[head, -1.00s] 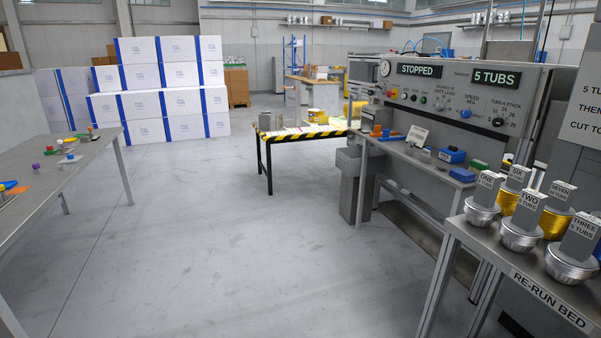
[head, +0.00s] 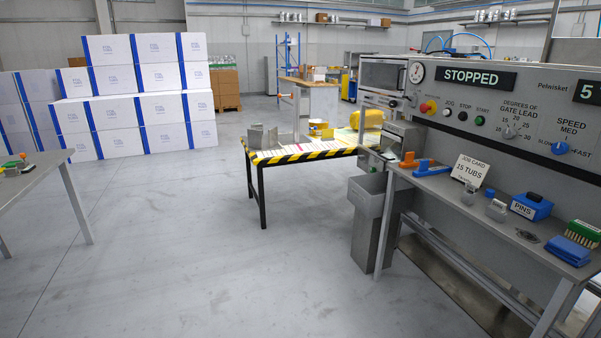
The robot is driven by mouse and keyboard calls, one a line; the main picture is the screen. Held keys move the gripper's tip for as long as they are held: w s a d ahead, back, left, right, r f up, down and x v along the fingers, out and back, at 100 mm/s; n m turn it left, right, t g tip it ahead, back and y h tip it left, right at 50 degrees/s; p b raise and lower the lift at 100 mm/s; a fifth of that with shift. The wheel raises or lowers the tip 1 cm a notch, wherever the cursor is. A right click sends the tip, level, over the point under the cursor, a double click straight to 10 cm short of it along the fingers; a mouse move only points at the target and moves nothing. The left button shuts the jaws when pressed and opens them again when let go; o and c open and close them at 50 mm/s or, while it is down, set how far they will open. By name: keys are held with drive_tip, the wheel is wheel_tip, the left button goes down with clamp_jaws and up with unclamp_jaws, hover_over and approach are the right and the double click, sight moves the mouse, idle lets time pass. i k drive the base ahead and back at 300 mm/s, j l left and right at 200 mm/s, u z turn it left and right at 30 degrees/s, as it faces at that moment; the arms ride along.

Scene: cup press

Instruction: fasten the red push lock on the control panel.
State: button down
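The control panel (head: 540,110) is a grey face on the machine at the right, with a lit sign reading STOPPED. A red push button (head: 425,107) with a yellow surround sits at its left end, below the pressure gauge. It is too small to tell whether it is pushed in. Jog, stop and start buttons (head: 462,115) are to its right. A gate lead dial (head: 510,130) and a blue speed knob (head: 560,148) set at MED are further right. My gripper is not in view.
A grey shelf (head: 460,200) below the panel holds a job card (head: 470,169), orange and blue tools, and a blue PINS box (head: 531,207). A grey bin (head: 372,215) and a striped-edge table (head: 300,155) stand left of it. The floor (head: 220,260) ahead is clear.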

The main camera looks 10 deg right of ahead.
sight(423, 108)
drive_tip(key=i, duration=3.7)
drive_tip(key=i+z, duration=0.15)
drive_tip(key=z, duration=0.15)
drive_tip(key=i+j, duration=0.05)
